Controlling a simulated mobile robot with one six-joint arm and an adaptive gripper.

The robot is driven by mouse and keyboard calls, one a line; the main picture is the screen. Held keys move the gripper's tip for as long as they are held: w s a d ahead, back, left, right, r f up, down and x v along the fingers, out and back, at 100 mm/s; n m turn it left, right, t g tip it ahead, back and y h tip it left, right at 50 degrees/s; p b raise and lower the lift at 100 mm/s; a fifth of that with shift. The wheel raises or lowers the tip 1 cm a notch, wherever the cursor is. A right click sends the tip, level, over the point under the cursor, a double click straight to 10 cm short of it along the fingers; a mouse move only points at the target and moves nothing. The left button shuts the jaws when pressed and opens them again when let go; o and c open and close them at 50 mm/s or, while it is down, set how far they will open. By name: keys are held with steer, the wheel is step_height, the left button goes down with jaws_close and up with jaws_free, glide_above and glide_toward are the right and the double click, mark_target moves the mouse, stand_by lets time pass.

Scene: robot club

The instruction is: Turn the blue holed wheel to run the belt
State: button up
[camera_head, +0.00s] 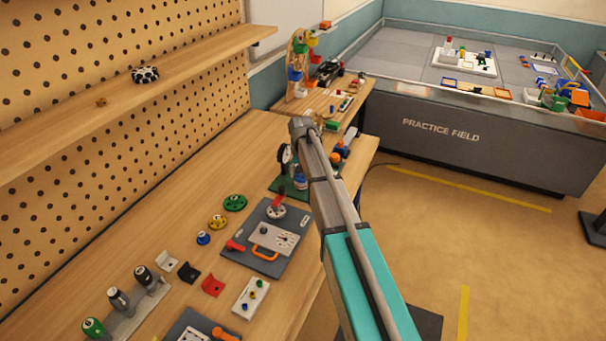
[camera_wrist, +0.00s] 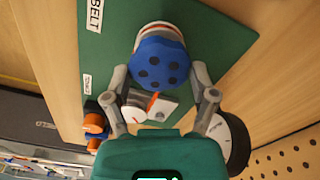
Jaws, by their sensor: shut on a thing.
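In the wrist view the blue holed wheel (camera_wrist: 160,62) sits on a grey and white mount on a green board (camera_wrist: 225,40) with a BELT label. My gripper (camera_wrist: 158,74) has one grey finger on each side of the wheel and is shut on it. Below the wheel, a grey block with an orange strip (camera_wrist: 150,104) shows between the fingers. The belt itself cannot be made out. In the head view my arm hides most of the board (camera_head: 283,186) and the gripper.
A round white-faced dial (camera_wrist: 226,138) stands close beside my right finger, and an orange knobbed part (camera_wrist: 95,125) is left of the left finger. In the head view a grey panel (camera_head: 250,258) with an orange handle lies nearer on the bench. A pegboard shelf (camera_head: 190,75) runs along the left.

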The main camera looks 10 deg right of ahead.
steer(key=m, duration=0.4)
steer(key=shift+d+m, duration=0.1)
steer(key=shift+m, duration=0.2)
steer(key=m, duration=0.3)
steer(key=shift+m, duration=0.3)
steer(key=m, duration=0.3)
steer(key=shift+s+d+m, duration=0.1)
steer(key=shift+m, duration=0.2)
steer(key=shift+s+m, duration=0.1)
steer(key=shift+m, duration=1.8)
steer(key=shift+d, duration=0.1)
steer(key=o, duration=1)
